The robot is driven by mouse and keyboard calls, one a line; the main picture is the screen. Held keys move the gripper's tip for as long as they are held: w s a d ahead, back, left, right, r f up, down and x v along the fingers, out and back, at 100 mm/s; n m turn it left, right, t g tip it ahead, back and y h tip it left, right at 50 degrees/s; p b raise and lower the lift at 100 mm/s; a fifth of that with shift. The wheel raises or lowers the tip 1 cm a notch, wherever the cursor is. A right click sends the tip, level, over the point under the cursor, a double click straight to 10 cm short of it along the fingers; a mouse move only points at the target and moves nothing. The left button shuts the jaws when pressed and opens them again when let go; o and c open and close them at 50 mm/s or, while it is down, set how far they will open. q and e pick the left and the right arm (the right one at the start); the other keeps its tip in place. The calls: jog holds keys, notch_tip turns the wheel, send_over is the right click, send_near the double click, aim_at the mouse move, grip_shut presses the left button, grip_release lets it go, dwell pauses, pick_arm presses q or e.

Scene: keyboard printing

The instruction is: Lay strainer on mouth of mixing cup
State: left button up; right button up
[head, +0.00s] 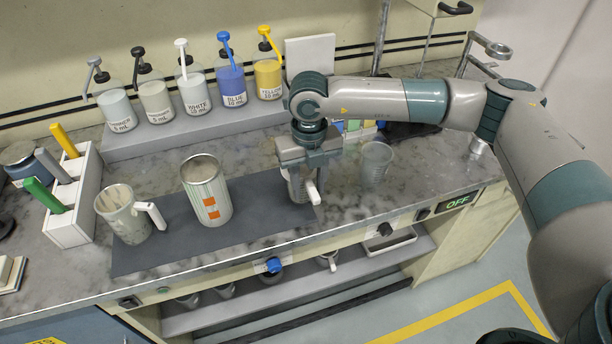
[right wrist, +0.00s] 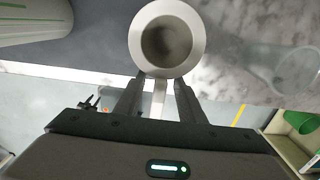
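My right gripper (head: 308,160) points down at the right part of the dark mat. Below it is a small round cup-like vessel (head: 297,188) with a white handle. In the right wrist view the vessel (right wrist: 141,40) shows a pale rim and a grey inside, its handle (right wrist: 159,98) between my gripper's two fingers (right wrist: 158,92). Small gaps seem to show beside the handle, so the fingers look open around it. A clear empty cup (head: 376,163) stands to the right. I cannot make out a strainer for certain. My left gripper is not in view.
A tall can (head: 206,190) and a mottled mug (head: 129,217) stand on the dark mat (head: 255,215). A white pen rack (head: 77,205) is at the left. Several pump bottles (head: 192,88) line the back shelf. A metal ring stand (head: 492,47) is at the back right.

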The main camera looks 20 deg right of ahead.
dwell(0.3)
grip_shut()
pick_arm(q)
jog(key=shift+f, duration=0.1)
